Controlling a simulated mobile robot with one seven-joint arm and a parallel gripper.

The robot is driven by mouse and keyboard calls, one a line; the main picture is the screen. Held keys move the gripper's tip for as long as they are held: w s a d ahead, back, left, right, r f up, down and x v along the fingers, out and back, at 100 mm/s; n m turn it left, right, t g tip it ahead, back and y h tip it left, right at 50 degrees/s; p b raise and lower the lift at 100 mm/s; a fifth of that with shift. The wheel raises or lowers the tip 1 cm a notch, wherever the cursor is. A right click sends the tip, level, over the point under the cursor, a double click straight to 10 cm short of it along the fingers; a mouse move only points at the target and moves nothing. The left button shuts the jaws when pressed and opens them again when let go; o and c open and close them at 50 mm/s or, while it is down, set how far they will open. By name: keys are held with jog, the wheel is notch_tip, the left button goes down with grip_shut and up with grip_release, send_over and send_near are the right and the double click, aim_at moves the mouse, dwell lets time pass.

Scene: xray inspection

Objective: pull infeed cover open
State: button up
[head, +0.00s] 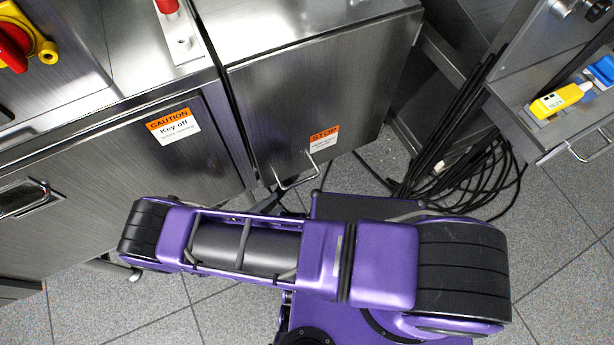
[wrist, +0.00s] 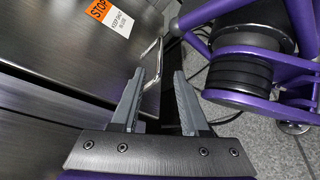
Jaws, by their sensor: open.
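The infeed cover (head: 300,95) is a brushed steel panel with an orange and white STOP label, hanging flush beside the neighbouring panel. Its wire handle (head: 297,172) is near the lower edge. In the wrist view the cover (wrist: 60,50) fills the upper left and its handle (wrist: 158,72) stands out from it. My gripper (wrist: 160,75) is open, with its two grey fingers apart. The handle appears between the fingertips in the picture; whether it lies at their depth or touches them I cannot tell. In the head view my purple arm hides most of the gripper.
A steel panel with a CAUTION label (head: 173,124) and its own handle (head: 25,198) is at left. Black cables (head: 465,170) lie on the tiled floor at right, below a cabinet with a yellow device (head: 556,100). A red and yellow switch (head: 22,45) is at upper left.

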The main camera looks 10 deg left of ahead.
aim_at(306, 179)
jog(key=x, duration=1.3)
jog(key=shift+w+d+f, duration=0.15)
jog(key=shift+w+d, duration=0.05)
jog(key=shift+c, duration=0.3)
grip_shut()
jog(key=shift+a, duration=0.1)
dwell(0.4)
